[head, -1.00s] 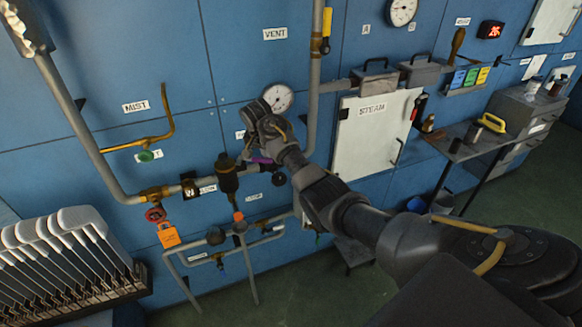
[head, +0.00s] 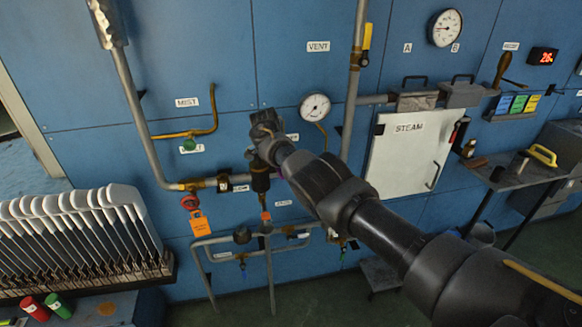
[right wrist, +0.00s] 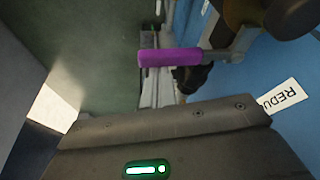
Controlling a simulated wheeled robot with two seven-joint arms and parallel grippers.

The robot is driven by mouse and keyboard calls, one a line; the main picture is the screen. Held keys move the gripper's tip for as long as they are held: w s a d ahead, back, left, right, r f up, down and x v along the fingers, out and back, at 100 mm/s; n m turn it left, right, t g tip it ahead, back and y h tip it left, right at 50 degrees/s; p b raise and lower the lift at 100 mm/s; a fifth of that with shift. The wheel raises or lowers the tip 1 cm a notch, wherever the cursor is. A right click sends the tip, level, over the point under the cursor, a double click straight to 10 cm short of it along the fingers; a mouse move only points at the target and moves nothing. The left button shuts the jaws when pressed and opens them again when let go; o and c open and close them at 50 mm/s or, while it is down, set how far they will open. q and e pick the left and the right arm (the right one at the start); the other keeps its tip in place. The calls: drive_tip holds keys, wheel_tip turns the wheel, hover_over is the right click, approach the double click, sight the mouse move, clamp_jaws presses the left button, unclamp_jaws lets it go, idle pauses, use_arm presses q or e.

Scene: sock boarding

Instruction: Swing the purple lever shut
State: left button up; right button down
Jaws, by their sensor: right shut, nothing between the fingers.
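The purple lever (right wrist: 170,57) shows in the right wrist view as a purple grip on a grey metal arm, lying across the upper middle. My right gripper (head: 265,128) is shut and empty, just above the dark brass valve body (head: 260,178) on the pipe. Its housing (right wrist: 165,140) fills the bottom of the right wrist view, with the purple grip beyond its edge; I see a gap between them in the picture but cannot tell if the fingertips touch the lever. My left gripper is out of view.
A round gauge (head: 315,107) sits right of the gripper. A red valve wheel with an orange tag (head: 201,225) hangs at left. A vertical pipe (head: 353,90) and the white STEAM door (head: 410,155) are further right. A rack of white boards (head: 75,235) stands at lower left.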

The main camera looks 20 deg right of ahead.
drive_tip(key=shift+a, duration=0.6)
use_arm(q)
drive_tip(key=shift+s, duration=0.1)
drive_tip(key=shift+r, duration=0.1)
use_arm(e)
drive_tip(key=shift+a, duration=0.1)
drive_tip(key=shift+r+p, duration=0.45)
drive_tip(key=shift+p, duration=0.1)
use_arm(q)
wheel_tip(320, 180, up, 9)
drive_tip(key=p, duration=0.7)
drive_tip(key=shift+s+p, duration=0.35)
drive_tip(key=shift+p, duration=0.05)
use_arm(e)
drive_tip(key=v, duration=0.9)
drive_tip(key=shift+w, duration=0.5)
